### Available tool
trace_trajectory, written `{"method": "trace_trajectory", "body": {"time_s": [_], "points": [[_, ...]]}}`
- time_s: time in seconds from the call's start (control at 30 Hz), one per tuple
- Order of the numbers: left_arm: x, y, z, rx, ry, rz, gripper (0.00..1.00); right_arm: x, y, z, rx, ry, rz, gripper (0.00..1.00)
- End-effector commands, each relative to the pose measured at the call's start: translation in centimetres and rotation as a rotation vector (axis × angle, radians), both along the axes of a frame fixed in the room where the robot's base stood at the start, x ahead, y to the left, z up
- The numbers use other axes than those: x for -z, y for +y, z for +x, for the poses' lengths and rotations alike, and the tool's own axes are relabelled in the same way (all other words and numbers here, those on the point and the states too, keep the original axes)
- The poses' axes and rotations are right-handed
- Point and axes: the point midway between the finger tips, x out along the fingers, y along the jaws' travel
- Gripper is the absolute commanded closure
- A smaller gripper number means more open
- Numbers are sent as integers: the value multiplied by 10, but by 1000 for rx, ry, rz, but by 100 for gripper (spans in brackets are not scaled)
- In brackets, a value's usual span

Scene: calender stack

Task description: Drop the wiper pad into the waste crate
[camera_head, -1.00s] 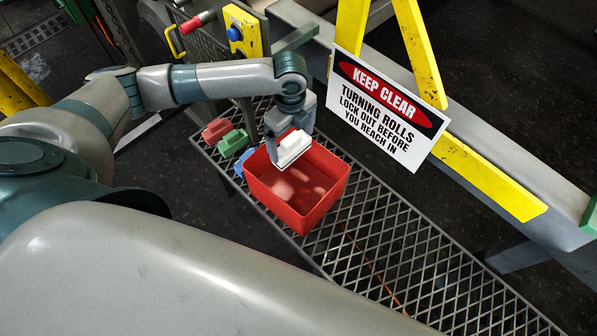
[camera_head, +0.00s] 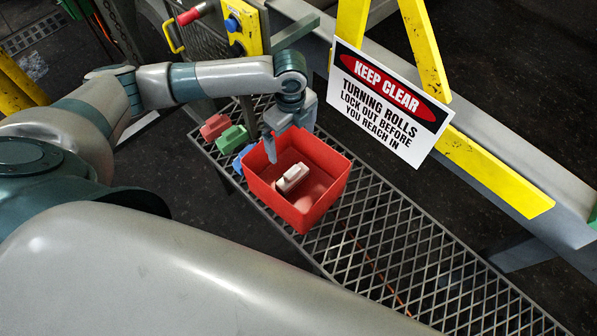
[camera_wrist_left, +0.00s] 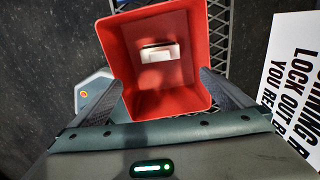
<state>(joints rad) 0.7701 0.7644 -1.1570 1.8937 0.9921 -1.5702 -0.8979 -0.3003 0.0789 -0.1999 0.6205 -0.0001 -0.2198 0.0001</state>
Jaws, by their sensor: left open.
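The white wiper pad (camera_head: 292,177) lies on the floor of the red waste crate (camera_head: 334,190), clear of the walls as far as I can see. The left wrist view also shows the pad (camera_wrist_left: 160,53) inside the crate (camera_wrist_left: 115,50). My left gripper (camera_head: 274,150) is open and empty above the crate's back left part, apart from the pad. In the left wrist view its two fingers (camera_wrist_left: 162,92) stand wide apart, with the crate between them. My right gripper is not in view.
The crate stands on a metal grating shelf (camera_head: 400,250). Red (camera_head: 215,127), green (camera_head: 232,139) and blue (camera_head: 243,158) blocks sit left of it. A "KEEP CLEAR" sign (camera_head: 390,105) and yellow frame (camera_head: 495,175) stand to the right. The grating in front right is clear.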

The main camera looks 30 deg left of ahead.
Motion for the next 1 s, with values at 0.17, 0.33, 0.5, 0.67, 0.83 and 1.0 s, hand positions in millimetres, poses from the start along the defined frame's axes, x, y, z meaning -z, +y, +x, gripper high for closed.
{"method": "trace_trajectory", "body": {"time_s": [0.17,0.33,0.5,0.67,0.83,1.0], "points": [[-7,0,1,1,-2,-1,0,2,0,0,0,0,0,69],[-27,0,1,1,-5,-2,0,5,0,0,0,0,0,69],[-56,0,1,1,-5,-1,0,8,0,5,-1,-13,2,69],[-89,0,1,2,-6,0,0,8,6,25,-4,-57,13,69],[-124,0,1,2,-5,-1,0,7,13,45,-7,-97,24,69],[-152,0,1,0,-4,0,0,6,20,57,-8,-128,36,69]]}}
